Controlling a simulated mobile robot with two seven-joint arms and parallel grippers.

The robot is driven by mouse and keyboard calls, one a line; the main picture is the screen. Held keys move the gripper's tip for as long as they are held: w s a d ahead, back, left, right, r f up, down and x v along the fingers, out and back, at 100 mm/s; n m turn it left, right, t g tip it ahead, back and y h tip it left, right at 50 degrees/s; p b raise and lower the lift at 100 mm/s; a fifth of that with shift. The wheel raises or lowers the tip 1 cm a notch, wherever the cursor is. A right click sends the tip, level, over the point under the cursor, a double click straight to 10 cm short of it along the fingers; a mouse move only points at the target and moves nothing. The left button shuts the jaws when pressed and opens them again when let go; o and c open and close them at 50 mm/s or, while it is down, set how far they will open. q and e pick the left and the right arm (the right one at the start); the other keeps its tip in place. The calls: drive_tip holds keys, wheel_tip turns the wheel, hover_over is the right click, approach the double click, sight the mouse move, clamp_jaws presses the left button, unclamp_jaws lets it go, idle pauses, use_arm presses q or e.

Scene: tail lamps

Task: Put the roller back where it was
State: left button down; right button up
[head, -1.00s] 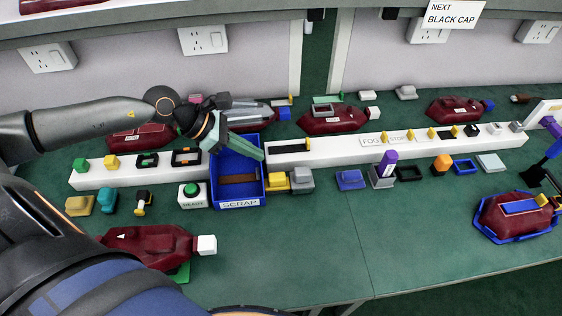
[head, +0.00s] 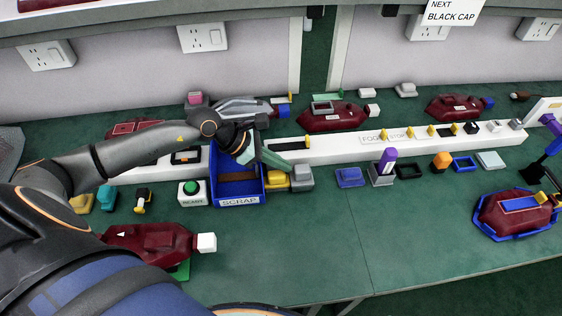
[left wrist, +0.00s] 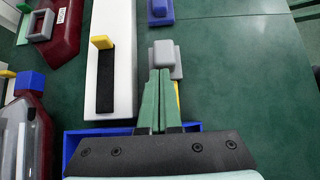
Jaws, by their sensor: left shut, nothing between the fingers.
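I cannot tell for certain which thing is the roller. A purple-handled piece (head: 387,158) stands upright in a grey holder (head: 381,180), right of the middle. A small brown-handled item (head: 519,96) lies at the far right back, too small to make out. My left gripper (head: 285,166) is shut and empty, with green fingers. It is over the right side of the blue SCRAP bin (head: 238,201). In the left wrist view its fingertips (left wrist: 160,72) overlap the grey block (left wrist: 165,54); contact cannot be told. My right gripper is not in view.
A white rail (head: 345,149) with slots and yellow tabs crosses the table. Dark red lamps (head: 333,117) stand behind it, another (head: 150,243) in front. A green READY button (head: 191,188) is left of the bin. The front middle table (head: 310,235) is clear.

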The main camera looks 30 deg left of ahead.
sight(304, 165)
use_arm(q)
drive_tip(key=shift+d, duration=0.1)
drive_tip(key=shift+w+d+b, duration=0.35)
drive_tip(key=shift+w+d, duration=0.65)
drive_tip(key=shift+d, duration=0.25)
drive_tip(key=shift+w+d, duration=0.2)
drive_tip(key=shift+d, duration=0.1)
